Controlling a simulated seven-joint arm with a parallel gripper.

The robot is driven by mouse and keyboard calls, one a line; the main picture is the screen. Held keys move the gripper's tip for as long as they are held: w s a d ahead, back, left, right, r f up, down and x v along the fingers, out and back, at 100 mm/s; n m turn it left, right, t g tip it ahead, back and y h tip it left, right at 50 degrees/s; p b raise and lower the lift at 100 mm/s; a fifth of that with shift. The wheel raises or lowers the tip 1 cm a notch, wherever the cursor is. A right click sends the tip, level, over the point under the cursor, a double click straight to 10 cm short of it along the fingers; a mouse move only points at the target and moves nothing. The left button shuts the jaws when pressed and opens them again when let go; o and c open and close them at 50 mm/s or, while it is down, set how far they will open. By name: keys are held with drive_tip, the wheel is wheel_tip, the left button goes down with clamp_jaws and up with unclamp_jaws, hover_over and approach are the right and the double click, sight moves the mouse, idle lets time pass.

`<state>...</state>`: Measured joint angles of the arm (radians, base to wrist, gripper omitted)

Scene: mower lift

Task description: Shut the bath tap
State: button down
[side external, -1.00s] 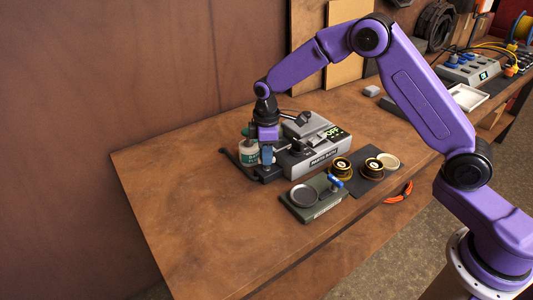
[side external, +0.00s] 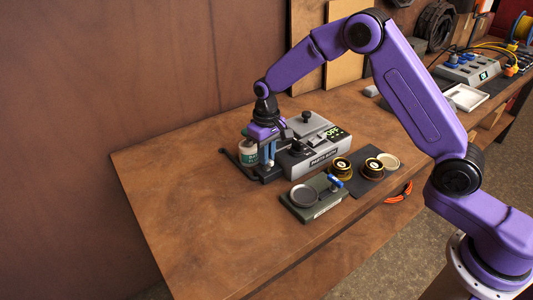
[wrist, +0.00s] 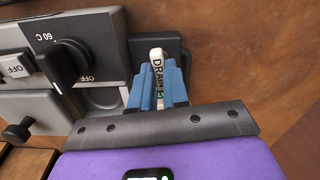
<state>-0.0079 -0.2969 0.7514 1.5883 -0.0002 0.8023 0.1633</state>
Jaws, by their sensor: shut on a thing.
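The parts bath (side external: 322,158) is a grey box on the bench with a green OFF display. Its drain tap has a pale lever marked DRAIN (wrist: 156,56), seen in the wrist view at the bath's end. My gripper (wrist: 159,92) is shut on this lever, with a blue finger on each side. In the wrist view the lever points up the picture, away from my palm. In the side view my gripper (side external: 267,153) is low at the bath's left end and hides the tap. I cannot tell whether the valve is closed.
A white and green jar (side external: 247,152) stands close behind my gripper. A green block with a round dish (side external: 306,196) and blue clamp stands in front of the bath. The bench's left front is clear.

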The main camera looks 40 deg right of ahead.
drive_tip(key=shift+m, duration=0.7)
drive_tip(key=c, duration=1.1)
unclamp_jaws()
wheel_tip(320, 180, up, 18)
drive_tip(key=shift+f, duration=0.25)
drive_tip(key=shift+s, duration=0.1)
